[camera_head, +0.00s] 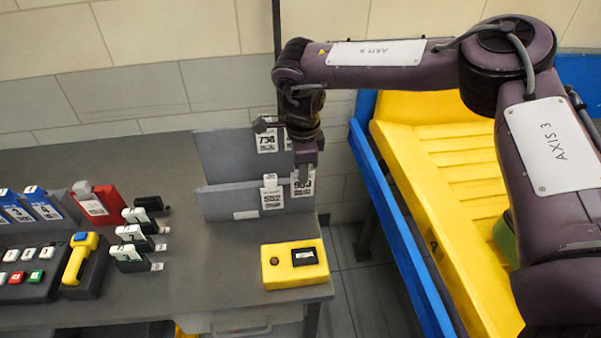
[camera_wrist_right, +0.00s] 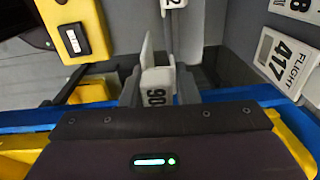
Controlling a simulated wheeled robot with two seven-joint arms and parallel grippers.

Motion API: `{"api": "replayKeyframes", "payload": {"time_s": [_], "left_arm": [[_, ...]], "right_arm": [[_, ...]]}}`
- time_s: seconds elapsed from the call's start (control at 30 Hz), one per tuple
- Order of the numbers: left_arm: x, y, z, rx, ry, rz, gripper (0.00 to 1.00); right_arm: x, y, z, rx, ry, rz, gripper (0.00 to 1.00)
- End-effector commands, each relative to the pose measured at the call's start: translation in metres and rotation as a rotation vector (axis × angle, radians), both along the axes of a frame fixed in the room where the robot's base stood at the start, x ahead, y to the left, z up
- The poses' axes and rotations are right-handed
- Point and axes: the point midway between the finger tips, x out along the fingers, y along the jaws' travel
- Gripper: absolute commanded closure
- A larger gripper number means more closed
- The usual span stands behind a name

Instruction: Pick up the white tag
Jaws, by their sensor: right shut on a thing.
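My right gripper (camera_head: 305,164) points down at the grey rack (camera_head: 243,198) on the table's right end. It is shut on a white tag (camera_head: 303,186) with black print, at the rack's right edge. In the right wrist view the white tag (camera_wrist_right: 157,92), with "90" legible, sits between the fingers of the gripper (camera_wrist_right: 158,84). Another white tag (camera_head: 272,196) hangs on the rack just left of it, and one more (camera_head: 267,142) hangs on the back panel. I cannot tell whether the held tag still touches the rack. My left gripper is not in view.
A yellow box (camera_head: 277,276) with a dark display stands in front of the rack. A yellow tray (camera_head: 440,145) lies within the blue conveyor rail (camera_head: 402,235) at right. Black holders with white cards, a red block (camera_head: 98,207) and a button panel (camera_head: 32,280) stand at left.

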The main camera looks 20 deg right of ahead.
Motion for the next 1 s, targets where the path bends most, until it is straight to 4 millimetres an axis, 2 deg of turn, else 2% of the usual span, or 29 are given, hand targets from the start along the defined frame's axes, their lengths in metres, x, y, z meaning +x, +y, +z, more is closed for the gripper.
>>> {"api": "replayKeyframes", "payload": {"time_s": [0.1,0.3,0.5,0.7,1.0], "left_arm": [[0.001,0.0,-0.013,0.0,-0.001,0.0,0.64],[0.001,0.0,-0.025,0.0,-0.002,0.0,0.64],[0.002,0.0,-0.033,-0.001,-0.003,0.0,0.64],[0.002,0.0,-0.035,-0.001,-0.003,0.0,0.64],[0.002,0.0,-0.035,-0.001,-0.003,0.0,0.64]], "right_arm": [[-0.027,0.006,-0.002,0.004,-0.003,0.003,0.95],[-0.072,0.015,-0.002,0.003,-0.005,0.003,0.95],[-0.103,0.021,0.0,0.002,-0.006,0.002,0.95],[-0.115,0.024,0.001,0.002,-0.006,0.0,0.95],[-0.116,0.024,0.002,0.001,-0.006,-0.001,0.95]]}}
